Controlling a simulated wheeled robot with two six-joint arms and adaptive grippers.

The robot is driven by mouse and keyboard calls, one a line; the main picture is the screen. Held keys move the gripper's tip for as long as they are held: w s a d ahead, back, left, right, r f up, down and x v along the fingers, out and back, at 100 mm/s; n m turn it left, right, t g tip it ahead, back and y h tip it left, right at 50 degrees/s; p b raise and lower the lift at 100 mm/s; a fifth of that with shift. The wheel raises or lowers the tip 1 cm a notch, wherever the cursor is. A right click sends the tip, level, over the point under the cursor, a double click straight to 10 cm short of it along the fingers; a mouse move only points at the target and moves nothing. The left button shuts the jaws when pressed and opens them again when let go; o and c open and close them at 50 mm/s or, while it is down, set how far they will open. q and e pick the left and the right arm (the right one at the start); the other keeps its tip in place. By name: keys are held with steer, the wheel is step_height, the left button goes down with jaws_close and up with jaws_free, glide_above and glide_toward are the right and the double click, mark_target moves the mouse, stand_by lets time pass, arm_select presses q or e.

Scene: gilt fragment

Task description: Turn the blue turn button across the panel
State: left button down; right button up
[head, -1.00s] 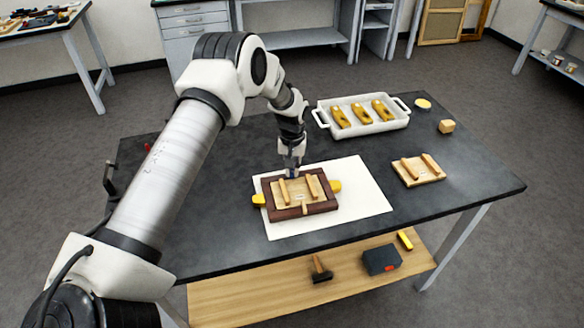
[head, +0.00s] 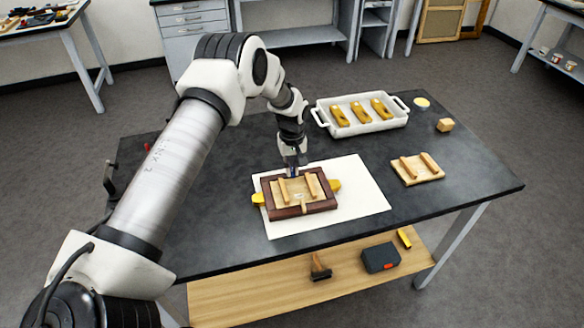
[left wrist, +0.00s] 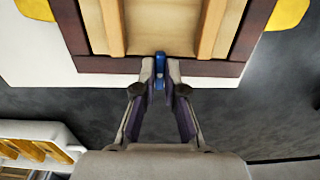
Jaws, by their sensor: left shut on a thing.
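The dark wooden frame (head: 285,213) lies on a white sheet with a light wooden panel (head: 297,189) inside it. The panel bears two upright-running strips. The blue turn button (left wrist: 159,68) shows in the left wrist view at the middle of the frame's far side. Its long side points toward the panel, and its tip is at the panel's edge. My left gripper (head: 292,172) reaches down at that side, and in the left wrist view its fingertips (left wrist: 160,76) are shut on the blue button from both sides. They hide part of it. My right gripper is not in view.
Yellow pieces (head: 258,199) stick out at both sides of the frame. A white tray (head: 341,132) with several yellow pieces stands behind. A second wooden panel (head: 419,178) and a wooden block (head: 445,125) lie to the right. The white sheet (head: 362,203) is bare right of the frame.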

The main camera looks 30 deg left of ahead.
arm_select(q)
steer(key=c, duration=1.2)
jaws_free()
steer(key=shift+c, duration=0.2)
steer(key=shift+r, duration=0.1)
step_height(320, 180, up, 12)
